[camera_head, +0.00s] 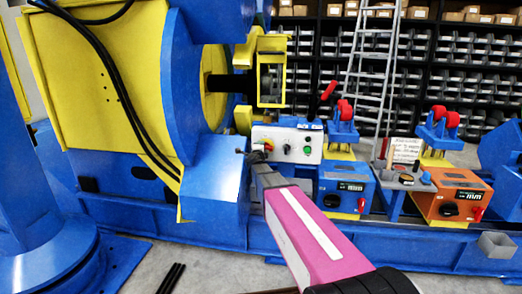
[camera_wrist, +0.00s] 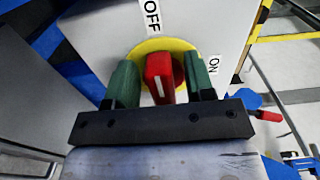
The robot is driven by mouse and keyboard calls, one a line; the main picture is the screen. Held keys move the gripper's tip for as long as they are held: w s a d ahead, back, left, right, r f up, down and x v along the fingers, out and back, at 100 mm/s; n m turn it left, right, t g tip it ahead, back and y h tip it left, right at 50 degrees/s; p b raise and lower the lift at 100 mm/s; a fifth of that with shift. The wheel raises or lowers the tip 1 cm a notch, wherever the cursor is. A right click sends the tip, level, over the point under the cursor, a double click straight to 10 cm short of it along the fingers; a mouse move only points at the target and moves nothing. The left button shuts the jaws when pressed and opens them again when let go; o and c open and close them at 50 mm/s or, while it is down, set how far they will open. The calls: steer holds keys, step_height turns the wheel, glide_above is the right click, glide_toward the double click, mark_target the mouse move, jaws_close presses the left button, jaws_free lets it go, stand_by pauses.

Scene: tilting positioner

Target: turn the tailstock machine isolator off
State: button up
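The isolator is a red knob (camera_wrist: 158,76) with a white line on a yellow round plate (camera_wrist: 165,45), with an OFF label above it and an ON label to its right in the wrist view. The white line runs roughly up and down in that view. My gripper (camera_wrist: 161,85) has its two green fingers on either side of the knob, with narrow gaps showing. In the head view my gripper (camera_head: 256,156) is at the left end of the white control box (camera_head: 298,143), covering part of the isolator (camera_head: 268,145).
A blue unit (camera_head: 345,187) and an orange unit (camera_head: 452,195) stand right of the box on the blue bed. A large blue and yellow positioner (camera_head: 190,80) rises close on the left. A ladder and shelves of bins are behind.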

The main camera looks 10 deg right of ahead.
steer(key=v, duration=1)
steer(key=shift+s, duration=0.4)
steer(key=shift+a, duration=0.15)
